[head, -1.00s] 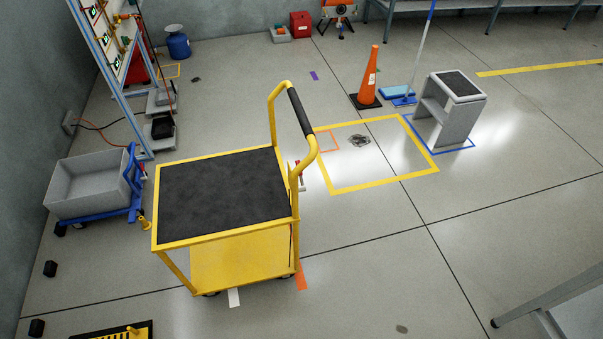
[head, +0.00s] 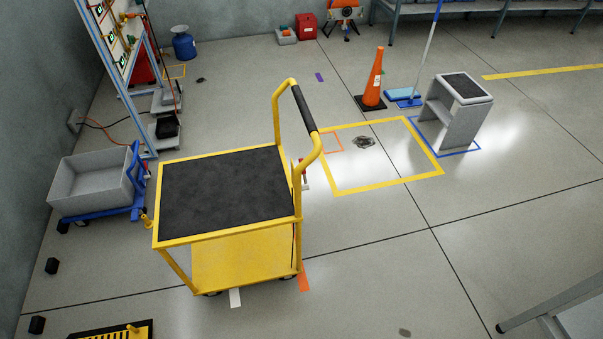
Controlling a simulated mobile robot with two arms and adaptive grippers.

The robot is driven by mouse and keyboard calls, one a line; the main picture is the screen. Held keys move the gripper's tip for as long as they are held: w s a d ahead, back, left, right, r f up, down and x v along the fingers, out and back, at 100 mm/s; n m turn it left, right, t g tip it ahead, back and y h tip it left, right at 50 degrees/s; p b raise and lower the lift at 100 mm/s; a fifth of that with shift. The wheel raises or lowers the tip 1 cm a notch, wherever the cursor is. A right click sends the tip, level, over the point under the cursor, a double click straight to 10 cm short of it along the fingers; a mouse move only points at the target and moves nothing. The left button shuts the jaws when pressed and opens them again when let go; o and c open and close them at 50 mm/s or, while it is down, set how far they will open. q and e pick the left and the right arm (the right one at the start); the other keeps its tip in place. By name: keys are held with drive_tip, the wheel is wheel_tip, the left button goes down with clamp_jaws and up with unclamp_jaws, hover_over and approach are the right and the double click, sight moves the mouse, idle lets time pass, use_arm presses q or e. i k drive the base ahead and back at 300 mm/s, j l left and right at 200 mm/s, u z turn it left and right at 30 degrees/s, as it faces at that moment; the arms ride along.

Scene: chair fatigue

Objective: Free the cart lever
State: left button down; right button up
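The yellow cart (head: 224,267) stands in the middle of the head view, with a black top (head: 225,190) and a lower yellow shelf. Its yellow push handle with a black grip (head: 303,108) rises at the right end. A small red and white part (head: 302,172) shows behind the handle post, partly hidden; I cannot tell whether it is the lever. A small yellow part (head: 146,219) sticks out by the cart's left side. Neither of my grippers is in view.
A grey bin (head: 92,185) on a blue dolly stands left of the cart. A yellow floor outline (head: 390,185), an orange cone (head: 374,82) and a grey step stool (head: 455,112) lie to the right. A black and yellow item (head: 112,333) is at the bottom left. Floor right of the cart is open.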

sight(304, 172)
drive_tip(key=i+l+u, duration=0.15)
drive_tip(key=l+u, duration=0.25)
drive_tip(key=i+l+u, duration=0.15)
drive_tip(key=u, duration=0.3)
drive_tip(key=i+l+u, duration=0.1)
drive_tip(key=l, duration=0.55)
drive_tip(key=i+l, duration=0.15)
drive_tip(key=l, duration=0.55)
drive_tip(key=i+l+u, duration=0.15)
drive_tip(key=l, duration=0.5)
drive_tip(key=i+l, duration=0.1)
drive_tip(key=l, duration=0.6)
drive_tip(key=l+u, duration=0.15)
drive_tip(key=l, duration=0.5)
drive_tip(key=i, duration=0.05)
